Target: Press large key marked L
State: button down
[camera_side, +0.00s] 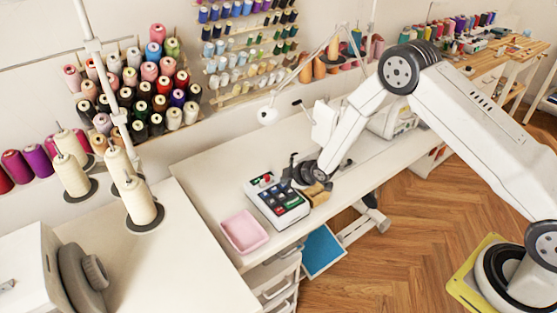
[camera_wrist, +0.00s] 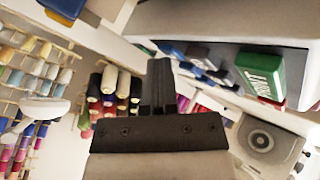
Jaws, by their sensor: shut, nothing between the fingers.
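A light-coloured keypad box (camera_side: 277,203) with a dark face and several coloured keys sits on the white table. In the wrist view its dark panel (camera_wrist: 222,57) fills the upper right, with a large green key (camera_wrist: 262,75) bearing white lettering too blurred to read surely. Smaller blue and white keys (camera_wrist: 200,55) lie to its left, and a red part (camera_wrist: 270,103) shows below it. I cannot make out a clear L. My black gripper (camera_wrist: 159,68) is shut and empty; no contact with a key is visible. In the side view my wrist is beside the keypad's right end.
A pink tray (camera_side: 243,231) lies left of the keypad near the table's front edge. A small tan block (camera_side: 317,193) lies right of it. A white lamp (camera_side: 268,115) stands behind. Thread cones (camera_side: 137,200) stand at left. The table between tray and back wall is clear.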

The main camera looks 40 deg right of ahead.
jog(key=shift+r, duration=0.8)
jog(key=shift+r, duration=0.1)
jog(key=shift+r, duration=2.4)
jog(key=shift+s+r, duration=0.1)
jog(key=s+d+r+m+g, duration=0.1)
jog(key=s+r+m+g, duration=0.1)
jog(key=s, duration=0.7)
jog(key=s+d+r+m+g+h, duration=0.1)
jog(key=s+r+m+g, duration=0.1)
jog(key=s+r+m, duration=0.3)
jog(key=s+d+r+m+g, duration=0.2)
jog(key=s+r+m, duration=0.2)
jog(key=s, duration=1)
jog(key=shift+r+h, duration=0.4)
jog(key=shift+r, duration=0.2)
